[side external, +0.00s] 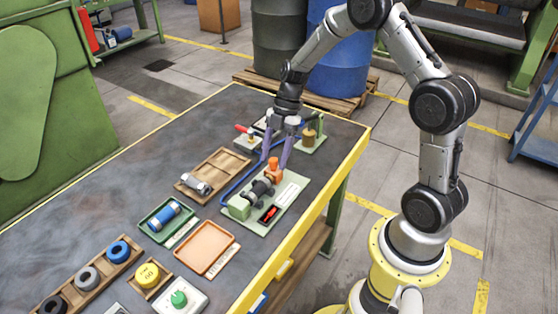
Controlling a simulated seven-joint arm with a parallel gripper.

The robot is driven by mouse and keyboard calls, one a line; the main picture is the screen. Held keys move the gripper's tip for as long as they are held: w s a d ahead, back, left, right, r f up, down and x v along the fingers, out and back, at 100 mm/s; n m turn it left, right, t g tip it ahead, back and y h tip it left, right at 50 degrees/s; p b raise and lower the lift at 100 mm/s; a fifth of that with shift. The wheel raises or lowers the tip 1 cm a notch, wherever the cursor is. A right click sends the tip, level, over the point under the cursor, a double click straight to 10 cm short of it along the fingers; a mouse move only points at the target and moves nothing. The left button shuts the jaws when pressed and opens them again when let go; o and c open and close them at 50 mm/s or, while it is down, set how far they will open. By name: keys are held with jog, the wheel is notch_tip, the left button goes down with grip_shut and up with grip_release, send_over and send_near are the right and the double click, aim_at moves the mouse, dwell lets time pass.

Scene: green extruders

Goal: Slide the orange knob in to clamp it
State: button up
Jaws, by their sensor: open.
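The orange knob (273,169) is at the far end of a small clamp fixture on a pale green base plate (258,226). A dark cylindrical part (261,189) lies between the knob and a green block (239,207). My gripper (275,162) points down at the knob's end of the fixture. Its two purple fingers are open, one on each side of the knob in this view. I cannot tell whether they touch the knob, or whether the knob touches the dark part.
A wooden tray (214,165) with a metal cylinder, a green tray (149,229) with a blue cylinder and an empty orange tray (206,248) lie left and in front. Small fixtures stand behind the gripper (309,133).

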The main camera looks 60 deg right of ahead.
jog(key=shift+r, duration=3.25)
jog(key=shift+a, duration=0.1)
jog(key=s+a+r+t+h, duration=0.15)
jog(key=s+a+r, duration=0.25)
jog(key=r, duration=0.4)
jog(key=s+a+r+t+h, duration=0.1)
jog(key=s+a+r+t, duration=0.2)
jog(key=r, duration=0.4)
jog(key=s+f+m+t+h, duration=0.1)
jog(key=s+f+m+h, duration=0.1)
jog(key=s+m, duration=1.3)
jog(key=shift+s+d+m, duration=0.3)
jog(key=shift+d+m, duration=0.15)
jog(key=shift+m, duration=1.05)
